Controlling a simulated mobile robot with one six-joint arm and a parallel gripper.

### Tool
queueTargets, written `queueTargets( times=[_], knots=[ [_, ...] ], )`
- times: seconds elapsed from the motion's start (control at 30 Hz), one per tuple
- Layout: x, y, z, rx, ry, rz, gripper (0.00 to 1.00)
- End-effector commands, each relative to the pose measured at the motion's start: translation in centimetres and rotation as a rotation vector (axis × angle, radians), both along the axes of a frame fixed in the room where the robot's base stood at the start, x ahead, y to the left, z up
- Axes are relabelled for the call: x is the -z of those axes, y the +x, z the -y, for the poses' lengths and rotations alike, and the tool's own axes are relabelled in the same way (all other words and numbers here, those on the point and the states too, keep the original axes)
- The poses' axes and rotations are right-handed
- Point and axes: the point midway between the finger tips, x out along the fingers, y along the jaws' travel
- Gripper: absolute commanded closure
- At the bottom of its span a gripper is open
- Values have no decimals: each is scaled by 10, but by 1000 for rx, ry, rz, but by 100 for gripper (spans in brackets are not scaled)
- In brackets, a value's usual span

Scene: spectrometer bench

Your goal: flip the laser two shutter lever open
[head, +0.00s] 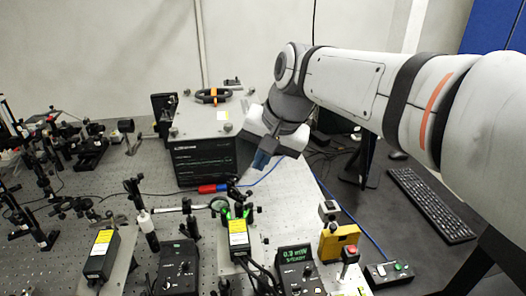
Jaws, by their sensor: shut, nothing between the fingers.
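Two black laser boxes with yellow labels stand at the front of the bench, one at the left (101,255) and one near the middle (239,240). I cannot read which is laser two. Green light shows on the mounts just beyond the middle laser. A shutter lever is too small to make out on either laser.
A power meter (297,268) reads about 0.3 mW, STEADY. A yellow block (339,243) and a button box (389,273) stand to its right. Optics posts crowd the left. The black-fronted instrument (203,160) stands behind; a keyboard (430,204) lies right.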

Motion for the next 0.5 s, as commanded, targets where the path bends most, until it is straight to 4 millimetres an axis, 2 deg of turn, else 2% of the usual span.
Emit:
queueTargets(
  times=[0.17,0.27,0.37,0.5],
  knots=[
    [1,0,2,1,-2,1,100],
    [9,-7,18,1,-27,10,100],
    [31,-25,55,-8,-89,26,100],
    [73,-67,113,-39,-204,42,100]
  ],
)
